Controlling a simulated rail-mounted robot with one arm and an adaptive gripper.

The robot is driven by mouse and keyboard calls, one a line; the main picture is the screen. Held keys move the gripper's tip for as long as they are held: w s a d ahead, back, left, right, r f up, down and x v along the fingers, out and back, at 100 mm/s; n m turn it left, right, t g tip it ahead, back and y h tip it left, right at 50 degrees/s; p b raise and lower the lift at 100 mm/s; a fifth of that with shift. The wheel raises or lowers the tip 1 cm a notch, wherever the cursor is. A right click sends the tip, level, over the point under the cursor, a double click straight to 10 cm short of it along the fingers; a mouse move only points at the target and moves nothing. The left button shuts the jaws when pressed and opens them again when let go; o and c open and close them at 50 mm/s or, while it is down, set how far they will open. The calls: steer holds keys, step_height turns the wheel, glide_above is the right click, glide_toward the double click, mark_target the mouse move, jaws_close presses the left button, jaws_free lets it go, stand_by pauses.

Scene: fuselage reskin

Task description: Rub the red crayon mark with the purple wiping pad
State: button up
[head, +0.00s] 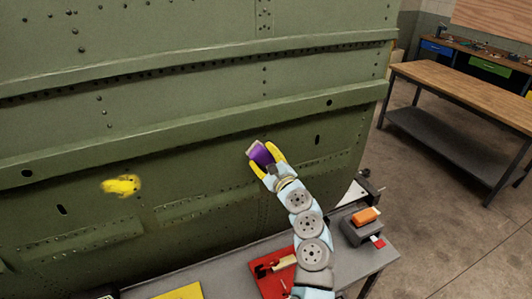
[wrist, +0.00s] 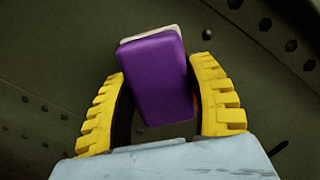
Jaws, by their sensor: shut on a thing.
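My gripper (head: 264,157) has yellow fingers and is shut on the purple wiping pad (head: 258,151), in front of the green fuselage panel (head: 210,165). In the wrist view the pad (wrist: 157,80) sits between the two ribbed fingers, slightly tilted, with a pale layer at its far edge. I cannot tell whether the pad touches the panel. No red crayon mark can be made out clearly. A thin reddish sliver shows beside the right finger in the wrist view, and I cannot tell what it is. The panel behind the pad is hidden.
A yellow mark (head: 121,185) is on the panel at left. A grey bench (head: 228,270) below carries a red tray (head: 268,284), a grey box with an orange block (head: 365,216) and a yellow sheet (head: 178,292). A wooden workbench (head: 465,85) stands at right, across open floor.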

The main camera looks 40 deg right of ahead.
mark_target(255, 161)
steer(key=shift+w+a+r+p, duration=0.15)
steer(key=shift+w+a+p, duration=0.2)
steer(key=shift+a+p, duration=0.35)
steer(key=shift+w+a+p, duration=0.35)
steer(key=shift+a, duration=0.55)
steer(key=shift+s+d, duration=0.1)
